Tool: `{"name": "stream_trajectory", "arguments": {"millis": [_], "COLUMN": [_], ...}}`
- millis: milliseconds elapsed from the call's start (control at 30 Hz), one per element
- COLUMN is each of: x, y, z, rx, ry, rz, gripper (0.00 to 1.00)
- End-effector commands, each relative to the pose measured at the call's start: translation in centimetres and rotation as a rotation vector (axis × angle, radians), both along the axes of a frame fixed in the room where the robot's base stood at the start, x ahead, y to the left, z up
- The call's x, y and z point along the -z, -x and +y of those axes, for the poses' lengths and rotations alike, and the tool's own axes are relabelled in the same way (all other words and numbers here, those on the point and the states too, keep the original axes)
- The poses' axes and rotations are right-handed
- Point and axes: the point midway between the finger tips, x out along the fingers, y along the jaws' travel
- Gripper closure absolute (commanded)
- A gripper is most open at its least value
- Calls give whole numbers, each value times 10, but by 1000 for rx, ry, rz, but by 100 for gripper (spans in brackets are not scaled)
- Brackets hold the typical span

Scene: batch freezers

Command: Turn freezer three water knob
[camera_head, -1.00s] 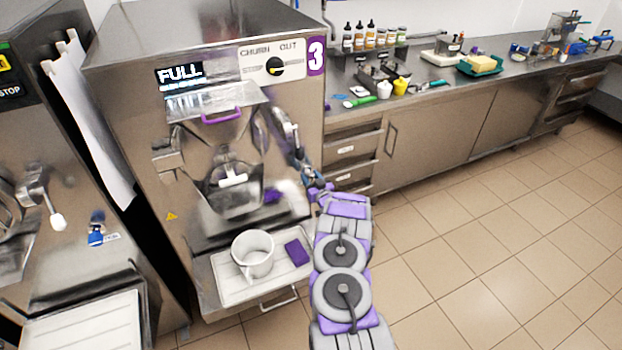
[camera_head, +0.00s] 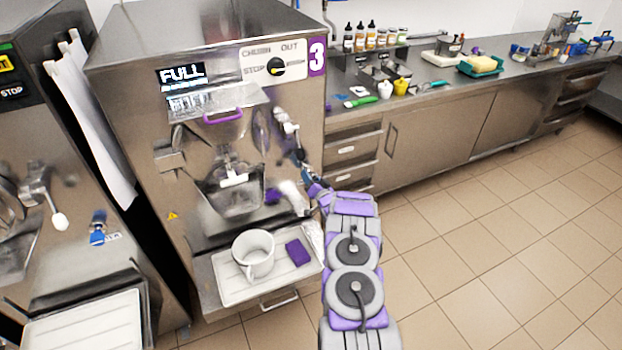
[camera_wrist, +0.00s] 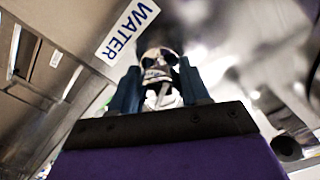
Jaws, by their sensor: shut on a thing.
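Freezer three is the steel machine with the purple "3" label (camera_head: 317,54) and a "FULL" display (camera_head: 181,73). In the wrist view, the white-and-blue WATER label (camera_wrist: 128,30) is beside the metal water knob (camera_wrist: 158,62). My gripper (camera_wrist: 159,88) has its two dark blue fingers on either side of this knob and is shut on it. In the head view, my gripper (camera_head: 305,168) is at the right side of the freezer front, below a metal lever (camera_head: 285,120). The knob cannot be made out clearly there.
A white pitcher (camera_head: 253,254) and a purple sponge (camera_head: 298,252) are on the freezer's drip tray (camera_head: 232,292). Another freezer (camera_head: 60,255) stands at left. A counter (camera_head: 440,125) with bottles and tools runs along the right. The tiled floor (camera_head: 480,250) is clear.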

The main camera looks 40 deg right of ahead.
Motion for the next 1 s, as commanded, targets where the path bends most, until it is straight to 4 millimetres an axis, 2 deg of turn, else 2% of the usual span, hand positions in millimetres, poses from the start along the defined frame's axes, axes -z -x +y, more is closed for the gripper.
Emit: {"name": "stream_trajectory", "arguments": {"millis": [200, 500, 1000], "x": [0, 0, 2], "y": [1, 2, 1], "z": [-3, -3, -2], "rx": [5, 6, 7], "ry": [-188, -380, -485], "rz": [-45, -90, -112], "gripper": [85, 85, 86]}}
